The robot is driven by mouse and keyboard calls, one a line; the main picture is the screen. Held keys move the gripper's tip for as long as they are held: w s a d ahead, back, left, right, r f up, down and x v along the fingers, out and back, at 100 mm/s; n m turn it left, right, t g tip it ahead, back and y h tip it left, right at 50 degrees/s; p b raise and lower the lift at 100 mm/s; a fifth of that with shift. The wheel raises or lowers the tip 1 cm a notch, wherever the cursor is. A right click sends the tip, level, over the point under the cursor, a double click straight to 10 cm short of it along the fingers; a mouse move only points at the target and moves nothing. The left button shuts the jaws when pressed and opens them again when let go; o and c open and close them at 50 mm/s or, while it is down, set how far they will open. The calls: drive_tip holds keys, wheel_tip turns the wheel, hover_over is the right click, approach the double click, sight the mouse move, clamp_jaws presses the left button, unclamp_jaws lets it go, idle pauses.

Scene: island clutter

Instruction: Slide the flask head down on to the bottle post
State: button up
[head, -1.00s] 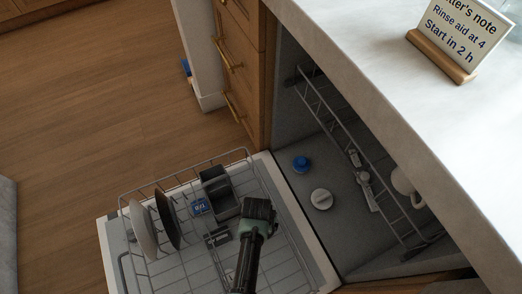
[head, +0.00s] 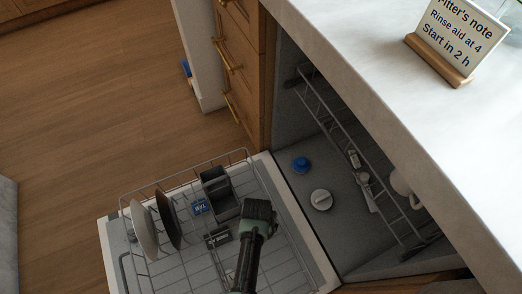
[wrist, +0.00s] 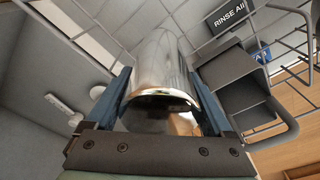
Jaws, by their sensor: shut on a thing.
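My gripper (head: 258,208) is over the right part of the pulled-out lower rack, seen from above. In the wrist view my gripper (wrist: 160,105) is shut on a shiny silver, rounded piece, the flask head (wrist: 165,62). Its bright lower rim (wrist: 162,98) faces the camera, with a dark area below it. The head view hides the flask head behind my gripper and arm. I cannot make out the bottle post in either view, nor whether the flask head touches it.
The wire rack (head: 185,262) holds two plates (head: 144,231) at left and a dark basket (head: 219,192). A blue cap (head: 301,164) and a white cap (head: 320,199) are inside the dishwasher. The counter (head: 400,95) overhangs at right.

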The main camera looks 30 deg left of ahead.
drive_tip(key=shift+f, duration=0.3)
idle(0.5)
drive_tip(key=o, duration=1.3)
drive_tip(key=r+p, duration=0.2)
drive_tip(key=r, duration=0.2)
drive_tip(key=s+r+p, duration=0.1)
drive_tip(key=r+p, duration=0.1)
drive_tip(key=r, duration=0.2)
drive_tip(key=r+p, duration=0.2)
drive_tip(key=r, duration=0.2)
drive_tip(key=shift+s+d+r, duration=0.1)
drive_tip(key=shift+s+r, duration=0.15)
drive_tip(key=shift+r, duration=0.15)
